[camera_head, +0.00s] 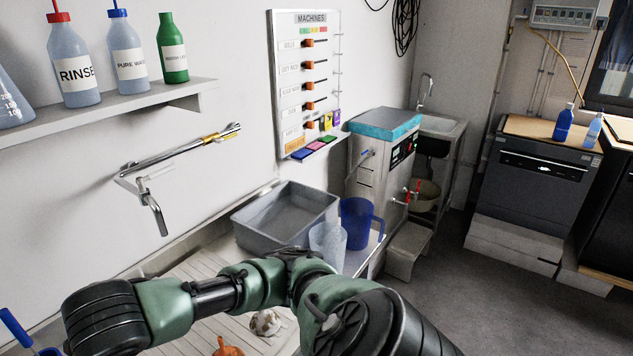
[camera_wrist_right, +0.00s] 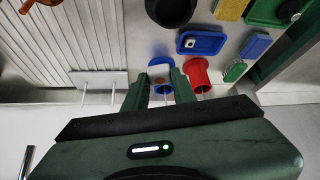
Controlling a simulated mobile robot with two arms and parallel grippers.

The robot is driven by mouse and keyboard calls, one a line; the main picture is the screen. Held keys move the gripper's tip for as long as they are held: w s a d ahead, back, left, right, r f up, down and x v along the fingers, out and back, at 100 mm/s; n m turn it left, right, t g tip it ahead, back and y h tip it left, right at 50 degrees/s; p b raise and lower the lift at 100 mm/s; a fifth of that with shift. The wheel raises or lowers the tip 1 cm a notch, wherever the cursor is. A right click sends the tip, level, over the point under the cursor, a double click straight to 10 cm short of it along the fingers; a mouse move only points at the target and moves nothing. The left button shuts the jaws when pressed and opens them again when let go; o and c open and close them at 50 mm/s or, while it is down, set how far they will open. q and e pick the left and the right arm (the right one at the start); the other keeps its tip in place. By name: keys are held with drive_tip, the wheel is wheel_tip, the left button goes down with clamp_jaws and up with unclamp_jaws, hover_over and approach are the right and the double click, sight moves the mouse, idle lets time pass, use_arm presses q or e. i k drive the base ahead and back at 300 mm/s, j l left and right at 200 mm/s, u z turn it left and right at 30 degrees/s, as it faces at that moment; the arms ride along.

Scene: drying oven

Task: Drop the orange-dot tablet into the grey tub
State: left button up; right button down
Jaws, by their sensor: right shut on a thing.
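The grey tub (camera_head: 262,232) is an open rectangular basin by the wall in the head view, and its visible inside looks empty. My right gripper (camera_wrist_right: 165,80) shows in the right wrist view, its two green fingers close together. A small pale piece with an orange-brown spot, which looks like the orange-dot tablet (camera_wrist_right: 160,78), is between the fingertips. It is partly hidden by the fingers and very small. My right gripper cannot be made out in the head view, and the tub is not recognisable in the wrist view. My left gripper is in neither view.
A clear jug (camera_head: 328,241) and a blue jug (camera_head: 357,222) stand right of the tub. A wall tap (camera_head: 153,207) is to its left. The wrist view shows a ribbed drainboard (camera_wrist_right: 80,40), a red cup (camera_wrist_right: 198,72), a blue dish (camera_wrist_right: 201,42) and a black bowl (camera_wrist_right: 172,10).

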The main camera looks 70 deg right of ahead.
sight(294, 232)
drive_tip(key=k+l+z, duration=0.1)
drive_tip(key=z, duration=1.95)
drive_tip(key=i+l+u, duration=0.45)
drive_tip(key=i+l, duration=0.15)
drive_tip(key=i+l+u, duration=0.5)
drive_tip(key=l, duration=0.25)
drive_tip(key=i+l+u, duration=0.2)
drive_tip(key=l, duration=0.25)
